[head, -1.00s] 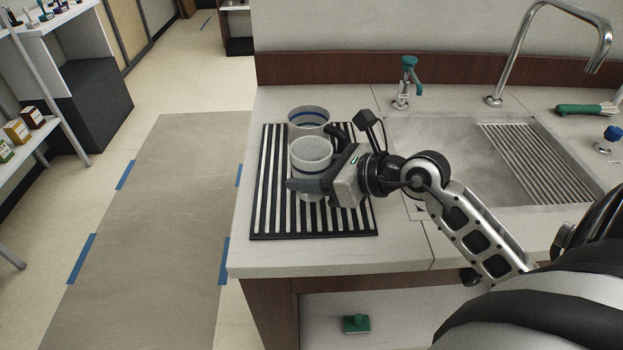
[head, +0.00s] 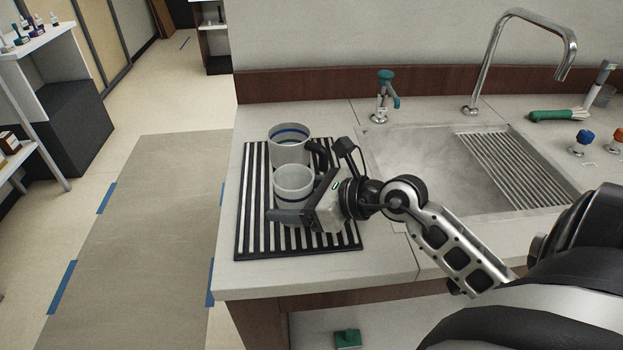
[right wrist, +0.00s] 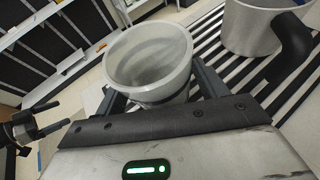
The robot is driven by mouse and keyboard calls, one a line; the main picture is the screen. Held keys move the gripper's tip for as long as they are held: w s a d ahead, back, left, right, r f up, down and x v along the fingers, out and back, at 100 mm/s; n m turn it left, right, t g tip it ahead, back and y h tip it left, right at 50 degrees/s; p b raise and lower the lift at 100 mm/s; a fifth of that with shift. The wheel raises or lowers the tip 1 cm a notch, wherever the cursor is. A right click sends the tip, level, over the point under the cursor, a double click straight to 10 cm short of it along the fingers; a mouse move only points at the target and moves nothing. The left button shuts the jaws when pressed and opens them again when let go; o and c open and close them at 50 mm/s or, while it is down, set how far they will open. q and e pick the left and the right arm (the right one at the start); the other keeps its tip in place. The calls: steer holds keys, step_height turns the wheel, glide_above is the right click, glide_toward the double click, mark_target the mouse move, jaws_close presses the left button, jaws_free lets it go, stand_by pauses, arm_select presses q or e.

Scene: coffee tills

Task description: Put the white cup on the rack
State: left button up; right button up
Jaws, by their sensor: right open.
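The white cup (head: 293,184) with a dark band stands upright on the striped black-and-white rack (head: 250,226), near the middle. Its lower part is hidden by my gripper in the head view. My right gripper (head: 292,212) is open, low at the cup, with its fingers on either side. In the right wrist view the cup (right wrist: 150,58) sits between the fingers, its mouth facing up and empty.
A second pale cup (head: 289,146) with a blue band and a dark handle stands on the rack just behind. The sink (head: 420,155) and tap (head: 490,60) are to the right. A small teal-topped tap (head: 383,95) stands behind. The rack's front strip is free.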

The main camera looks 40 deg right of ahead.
steer(key=b+v, duration=0.1)
steer(key=v, duration=0.9)
steer(key=shift+s+d+r, duration=0.1)
steer(key=shift+s+d, duration=0.05)
steer(key=shift+s, duration=0.15)
arm_select(q)
steer(key=shift+w+d+f, duration=0.1)
steer(key=shift+d+f, duration=0.05)
arm_select(e)
steer(key=shift+s+d+r, duration=0.3)
steer(key=shift+s+r, duration=0.05)
steer(key=shift+s, duration=0.15)
arm_select(q)
steer(key=shift+f, duration=0.15)
